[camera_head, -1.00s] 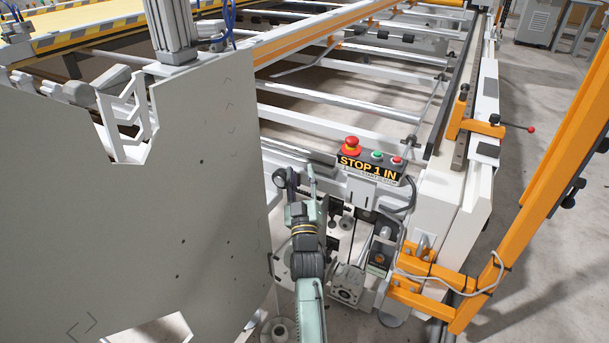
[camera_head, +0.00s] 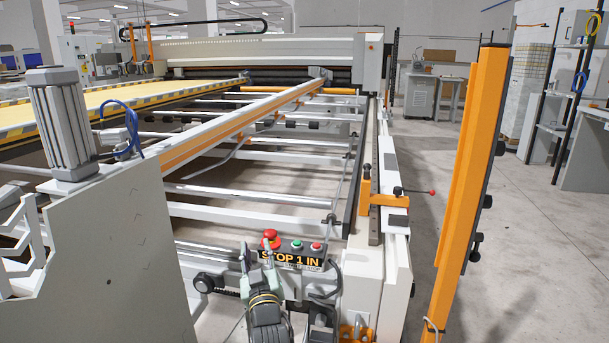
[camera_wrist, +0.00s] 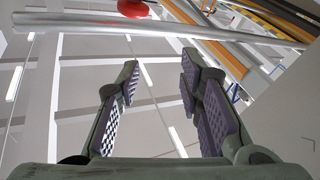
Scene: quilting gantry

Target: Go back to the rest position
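My gripper (camera_wrist: 160,80) is open and empty in the wrist view, with its two padded fingers well apart. In the head view my gripper (camera_head: 246,257) is seen from behind, small and partly hidden by my own wrist. It stands at the left of the control box (camera_head: 290,261) labelled "STOP 1 IN". A red mushroom button (camera_head: 271,238) sits on top of that box, just right of and above my gripper in the picture. A red round thing (camera_wrist: 132,8) also shows at the top of the wrist view, apart from the fingers.
A green button (camera_head: 296,245) and a smaller red button (camera_head: 316,246) share the box. The gantry frame with rails (camera_head: 260,192) stretches behind. A grey panel (camera_head: 120,250) stands at left, an orange post (camera_head: 470,180) at right. Floor (camera_head: 420,230) between frame and post is clear.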

